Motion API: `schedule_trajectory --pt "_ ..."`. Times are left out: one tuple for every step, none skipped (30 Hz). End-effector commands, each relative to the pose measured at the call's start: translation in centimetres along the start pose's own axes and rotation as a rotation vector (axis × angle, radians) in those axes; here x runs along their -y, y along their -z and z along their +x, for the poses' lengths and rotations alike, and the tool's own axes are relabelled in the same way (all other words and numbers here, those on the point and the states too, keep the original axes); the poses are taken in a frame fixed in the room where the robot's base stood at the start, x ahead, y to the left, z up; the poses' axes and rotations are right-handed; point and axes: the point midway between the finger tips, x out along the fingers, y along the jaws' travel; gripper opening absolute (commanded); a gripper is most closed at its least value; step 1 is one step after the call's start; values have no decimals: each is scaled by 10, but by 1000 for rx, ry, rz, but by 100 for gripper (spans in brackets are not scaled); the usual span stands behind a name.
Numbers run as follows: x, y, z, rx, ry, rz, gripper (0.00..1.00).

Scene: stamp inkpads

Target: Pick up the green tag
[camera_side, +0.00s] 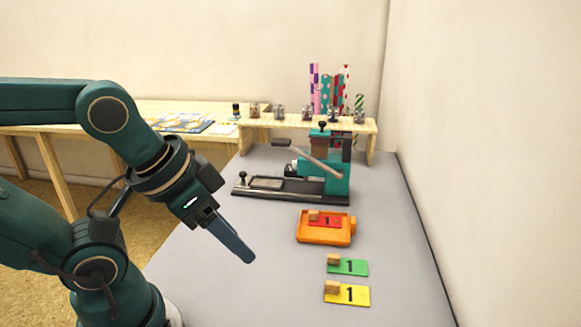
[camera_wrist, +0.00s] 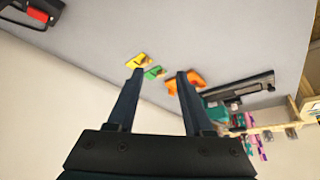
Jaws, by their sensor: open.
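The green tag (camera_side: 355,267) lies flat on the grey table, marked with a black 1 and with a small wooden block at its left end. It also shows in the wrist view (camera_wrist: 152,74), just beyond and between my fingertips in the picture. A yellow tag (camera_side: 353,296) of the same kind lies in front of it. A red tag (camera_side: 326,221) lies on an orange inkpad (camera_side: 341,236) behind it. My gripper (camera_side: 250,258) is raised above the table, left of the tags. In the wrist view my gripper (camera_wrist: 160,72) has its two fingers apart, with nothing between them.
A green and black stamping press (camera_side: 334,184) stands behind the inkpad. A wooden shelf (camera_side: 365,126) with several small items and patterned rolls is at the back. A wall (camera_side: 480,180) is on the right. The table left of the tags is clear.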

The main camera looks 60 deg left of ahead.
Motion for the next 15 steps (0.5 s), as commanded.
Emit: schedule_trajectory --pt "0 0 0 1 0 10 51" --pt "0 -1 0 3 0 22 51" --pt "0 -2 0 9 0 47 51" --pt "0 1 -3 3 0 72 51" --pt "0 6 -7 -11 1 100 51" --pt "0 14 -12 -22 2 135 51" --pt "0 20 -14 -24 2 162 51" --pt "0 26 -16 -23 2 189 51" --pt "0 35 -19 -20 3 226 51" --pt "0 42 -21 -15 3 254 51" --pt "0 49 -22 -9 2 282 51" --pt "1 58 -22 0 1 316 51" --pt "1 65 -22 8 0 341 51" --pt "1 72 -21 17 -2 367 51" --pt "1 81 -20 29 -4 399 51"
